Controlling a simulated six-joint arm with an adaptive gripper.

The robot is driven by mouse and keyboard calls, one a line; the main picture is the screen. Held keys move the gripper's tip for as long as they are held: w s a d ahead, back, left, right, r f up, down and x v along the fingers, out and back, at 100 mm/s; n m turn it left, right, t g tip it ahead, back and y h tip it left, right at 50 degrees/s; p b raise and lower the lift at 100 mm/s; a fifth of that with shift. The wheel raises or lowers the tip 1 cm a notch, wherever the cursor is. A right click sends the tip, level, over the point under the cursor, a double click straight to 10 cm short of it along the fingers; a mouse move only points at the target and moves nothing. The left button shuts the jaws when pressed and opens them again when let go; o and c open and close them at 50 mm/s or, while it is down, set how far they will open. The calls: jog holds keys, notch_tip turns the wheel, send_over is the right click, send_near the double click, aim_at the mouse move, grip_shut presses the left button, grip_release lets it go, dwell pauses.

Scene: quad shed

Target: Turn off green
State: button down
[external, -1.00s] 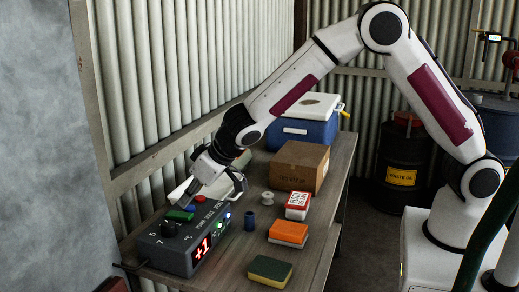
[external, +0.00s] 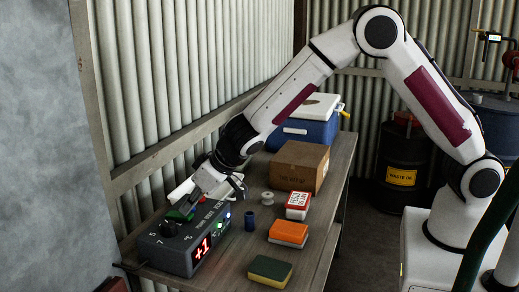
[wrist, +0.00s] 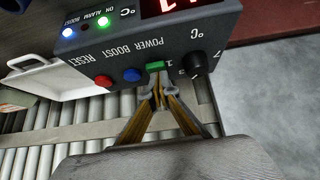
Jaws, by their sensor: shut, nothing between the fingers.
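The green ON light (wrist: 103,22) and blue BOOST light (wrist: 68,32) are lit. My gripper (wrist: 158,88) is shut and empty, its tips right at the green button; I cannot tell whether they touch it. In the external view my gripper (external: 186,208) partly hides the buttons.
On the bench, right of the box, stand a dark blue cylinder (external: 250,221), an orange sponge (external: 288,233), a green-yellow sponge (external: 270,270), a red-white box (external: 298,205) and a white spool (external: 267,198). A cardboard box (external: 298,167) and blue cooler (external: 300,132) stand farther back.

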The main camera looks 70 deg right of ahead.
jog(key=shift+f, duration=0.15)
jog(key=shift+s+f, duration=0.2)
jog(key=shift+f, duration=0.1)
jog(key=shift+r, duration=0.3)
jog(key=shift+r, duration=0.5)
jog(key=shift+r, duration=0.25)
dwell(0.4)
jog(key=shift+s+r, duration=0.15)
jog(key=shift+r, duration=0.7)
jog(key=shift+s+r, duration=0.1)
jog(key=shift+r, duration=0.75)
jog(key=s+r, duration=0.6)
jog(key=s, duration=0.2)
